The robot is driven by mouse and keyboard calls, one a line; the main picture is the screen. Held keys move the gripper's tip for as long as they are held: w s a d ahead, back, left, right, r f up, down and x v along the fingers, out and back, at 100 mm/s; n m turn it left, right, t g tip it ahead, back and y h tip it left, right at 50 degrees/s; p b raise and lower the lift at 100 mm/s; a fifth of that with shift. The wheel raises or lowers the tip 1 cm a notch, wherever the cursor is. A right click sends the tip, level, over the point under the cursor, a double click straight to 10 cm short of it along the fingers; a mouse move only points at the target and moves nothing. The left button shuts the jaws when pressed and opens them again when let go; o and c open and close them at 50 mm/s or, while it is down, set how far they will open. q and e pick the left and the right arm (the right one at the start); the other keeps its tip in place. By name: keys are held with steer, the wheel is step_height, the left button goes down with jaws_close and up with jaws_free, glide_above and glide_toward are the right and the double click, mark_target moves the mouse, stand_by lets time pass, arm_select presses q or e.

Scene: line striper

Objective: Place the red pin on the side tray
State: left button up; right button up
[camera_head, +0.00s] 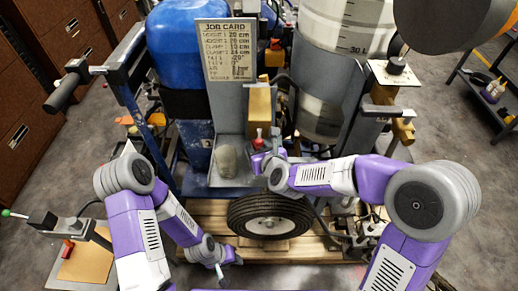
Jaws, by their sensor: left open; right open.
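My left gripper (225,272) is open and empty, low in the picture in front of the pallet, well away from the pin.
A grey metal shelf (222,183) holding a rounded beige object (227,160) is left of my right gripper. The job card (228,50) and blue tank (180,50) rise behind. A tire (234,222) sits below on the wooden pallet (300,250). A bar with a green tip (25,217) juts in at left.

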steer(key=shift+r, duration=0.1)
steer(key=shift+s+d+r, duration=0.1)
steer(key=shift+s+r, duration=0.05)
steer(key=shift+s, duration=0.05)
steer(key=p+v, duration=0.1)
steer(key=v, duration=1)
steer(key=shift+s+p, duration=0.25)
steer(key=shift+p, duration=0.1)
